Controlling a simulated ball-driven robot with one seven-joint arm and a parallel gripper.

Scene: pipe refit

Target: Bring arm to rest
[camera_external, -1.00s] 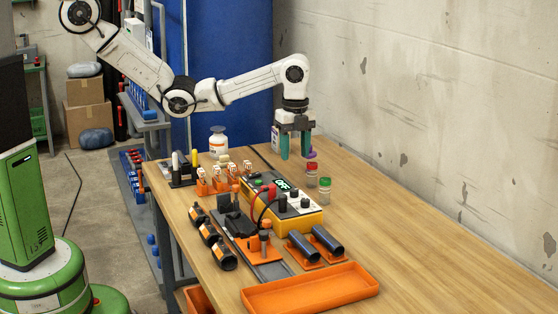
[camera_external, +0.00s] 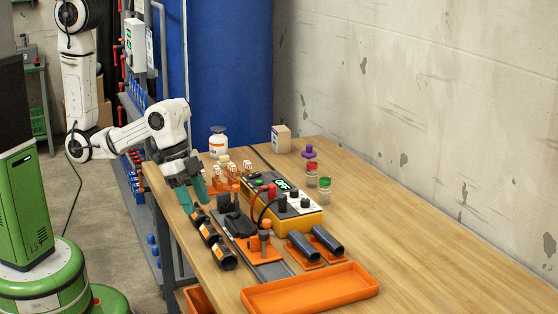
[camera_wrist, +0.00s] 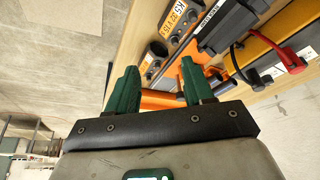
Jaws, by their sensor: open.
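My gripper (camera_external: 193,194) is open at the left edge of the wooden workbench (camera_external: 430,232), with its green fingers pointing down. My white arm is folded back toward my green base at the left. In the wrist view my gripper (camera_wrist: 159,82) shows two green fingers apart with nothing held between them. Whether the fingers touch the black cylinders (camera_external: 209,233) just in front of them I cannot tell.
A yellow meter (camera_external: 297,220), black pipe pieces (camera_external: 303,246) on orange holders and an orange tray (camera_external: 312,293) fill the bench's left half. Small capped bottles (camera_external: 312,172), a white jar (camera_external: 218,142) and a box (camera_external: 281,138) stand farther back. The right side is clear.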

